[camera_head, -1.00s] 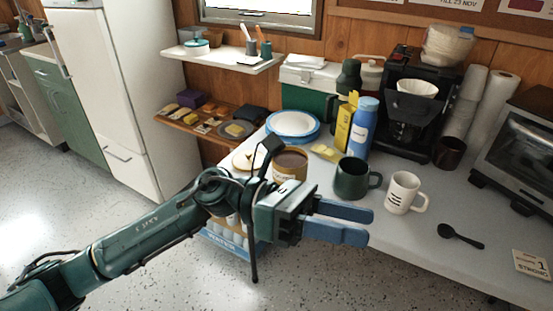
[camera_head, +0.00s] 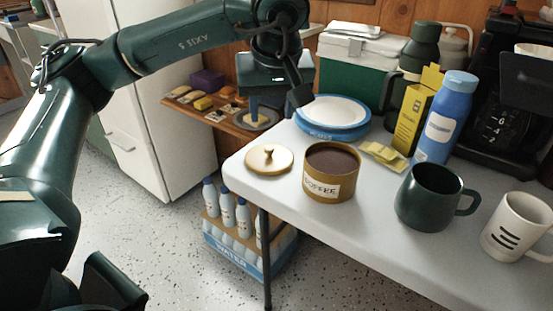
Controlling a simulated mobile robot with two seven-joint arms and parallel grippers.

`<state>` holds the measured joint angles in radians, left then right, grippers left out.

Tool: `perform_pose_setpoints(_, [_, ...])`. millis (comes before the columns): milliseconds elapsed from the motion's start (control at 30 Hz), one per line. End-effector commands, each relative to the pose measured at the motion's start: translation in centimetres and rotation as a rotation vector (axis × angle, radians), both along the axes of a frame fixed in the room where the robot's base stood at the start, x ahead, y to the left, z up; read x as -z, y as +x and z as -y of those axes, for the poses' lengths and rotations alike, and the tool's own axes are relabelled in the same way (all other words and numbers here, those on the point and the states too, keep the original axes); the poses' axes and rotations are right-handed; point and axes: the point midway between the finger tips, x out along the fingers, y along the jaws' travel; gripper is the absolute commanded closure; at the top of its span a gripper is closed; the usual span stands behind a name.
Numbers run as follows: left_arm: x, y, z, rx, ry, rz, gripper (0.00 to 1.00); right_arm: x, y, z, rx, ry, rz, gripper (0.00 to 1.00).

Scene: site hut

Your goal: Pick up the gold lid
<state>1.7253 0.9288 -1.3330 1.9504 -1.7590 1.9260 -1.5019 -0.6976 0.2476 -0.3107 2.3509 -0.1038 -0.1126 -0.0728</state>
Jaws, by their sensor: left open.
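The gold lid (camera_head: 269,160) lies flat near the left corner of the white table (camera_head: 232,163), its small knob up. It is beside the gold coffee tin (camera_head: 331,184), which stands open with dark brown coffee in it. My left gripper (camera_head: 267,113) points down, above and behind the lid in the picture, in front of the lower wall shelf. Its blue fingers are open and partly hidden, and I see nothing held. It is apart from the lid. My right gripper is not in view.
A blue-rimmed plate stack (camera_head: 333,131) stands behind the tin. Yellow packets (camera_head: 383,155), a blue bottle (camera_head: 440,120), a dark green mug (camera_head: 430,197) and a white mug (camera_head: 516,226) stand right of it. Water bottles (camera_head: 228,208) stand below the table.

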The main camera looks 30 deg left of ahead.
Motion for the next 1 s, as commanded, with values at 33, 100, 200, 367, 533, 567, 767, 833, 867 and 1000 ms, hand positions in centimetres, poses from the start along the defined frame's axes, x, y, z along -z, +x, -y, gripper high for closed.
perform_pose_setpoints(33, [1.3, 0.2, -0.3, -0.002, 0.0, -0.006, 0.55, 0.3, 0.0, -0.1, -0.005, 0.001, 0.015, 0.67])
perform_pose_setpoints(100, [2.6, 0.6, -0.6, -0.002, -0.001, -0.005, 0.55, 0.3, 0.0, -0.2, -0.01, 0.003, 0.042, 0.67])
perform_pose_setpoints(200, [4.3, 1.2, -1.1, 0.0, -0.003, -0.005, 0.55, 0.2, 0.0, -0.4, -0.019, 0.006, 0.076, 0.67])
perform_pose_setpoints(367, [5.9, 1.8, -1.5, 0.0, -0.004, -0.003, 0.55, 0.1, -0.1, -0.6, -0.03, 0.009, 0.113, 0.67])
perform_pose_setpoints(533, [7.0, 2.1, -1.8, -0.001, -0.005, -0.004, 0.55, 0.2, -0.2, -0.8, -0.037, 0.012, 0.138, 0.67])
perform_pose_setpoints(567, [7.4, 2.3, -2.0, -0.001, -0.004, -0.004, 0.55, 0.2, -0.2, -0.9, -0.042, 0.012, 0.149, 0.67])
perform_pose_setpoints(767, [10.2, 3.2, -2.8, 0.0, -0.004, -0.005, 0.55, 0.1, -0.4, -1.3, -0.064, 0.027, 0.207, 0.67])
perform_pose_setpoints(833, [10.7, 3.4, -2.9, 0.001, -0.005, -0.003, 0.55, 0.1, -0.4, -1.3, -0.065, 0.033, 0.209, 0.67])
perform_pose_setpoints(867, [10.8, 3.4, -3.0, 0.001, -0.005, -0.002, 0.55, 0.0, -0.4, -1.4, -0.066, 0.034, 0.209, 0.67])
perform_pose_setpoints(1000, [10.9, 3.5, -3.0, 0.001, -0.005, -0.002, 0.55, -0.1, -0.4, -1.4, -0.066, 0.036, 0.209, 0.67])
